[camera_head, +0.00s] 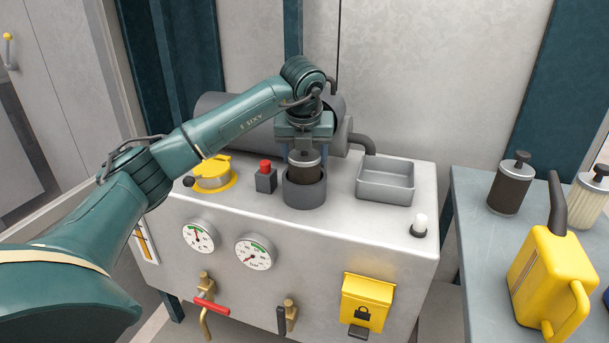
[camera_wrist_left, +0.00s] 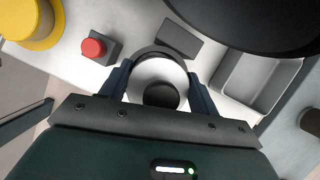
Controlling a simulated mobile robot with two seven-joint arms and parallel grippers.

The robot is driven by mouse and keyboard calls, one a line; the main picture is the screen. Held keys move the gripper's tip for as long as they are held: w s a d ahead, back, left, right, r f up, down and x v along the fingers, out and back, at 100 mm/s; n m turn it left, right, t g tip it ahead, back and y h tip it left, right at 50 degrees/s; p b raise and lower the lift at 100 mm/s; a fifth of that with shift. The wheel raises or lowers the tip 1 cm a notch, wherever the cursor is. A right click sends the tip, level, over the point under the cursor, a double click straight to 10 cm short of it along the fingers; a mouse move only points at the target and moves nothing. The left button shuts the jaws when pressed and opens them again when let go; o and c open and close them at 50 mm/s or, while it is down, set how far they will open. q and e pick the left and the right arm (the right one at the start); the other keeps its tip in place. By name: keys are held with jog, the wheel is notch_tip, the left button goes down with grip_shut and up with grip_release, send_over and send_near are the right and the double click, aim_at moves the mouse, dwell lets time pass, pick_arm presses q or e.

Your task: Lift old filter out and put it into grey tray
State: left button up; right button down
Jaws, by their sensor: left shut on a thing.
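The old filter (camera_head: 304,170) has a dark brown body and a grey cap. It stands upright, its lower part hidden inside the dark grey round housing (camera_head: 304,193) on the machine top. My left gripper (camera_head: 305,153) comes from above and is shut on the filter's top. In the left wrist view the filter's pale round top with a dark knob (camera_wrist_left: 160,95) sits between the two blue fingers. The grey tray (camera_head: 385,182), empty, stands just right of the housing; it also shows in the left wrist view (camera_wrist_left: 236,84). My right gripper is not in view.
A red button box (camera_head: 266,178) and yellow cap (camera_head: 213,176) stand left of the housing. A grey cylinder and pipe (camera_head: 363,141) lie behind. The right-hand table holds a dark filter (camera_head: 510,188), a pale pleated filter (camera_head: 588,203) and a yellow can (camera_head: 548,275).

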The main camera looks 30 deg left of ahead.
pick_arm(q)
jog(key=shift+c, duration=1.3)
notch_tip(320, 180, up, 10)
jog(key=shift+r, duration=0.1)
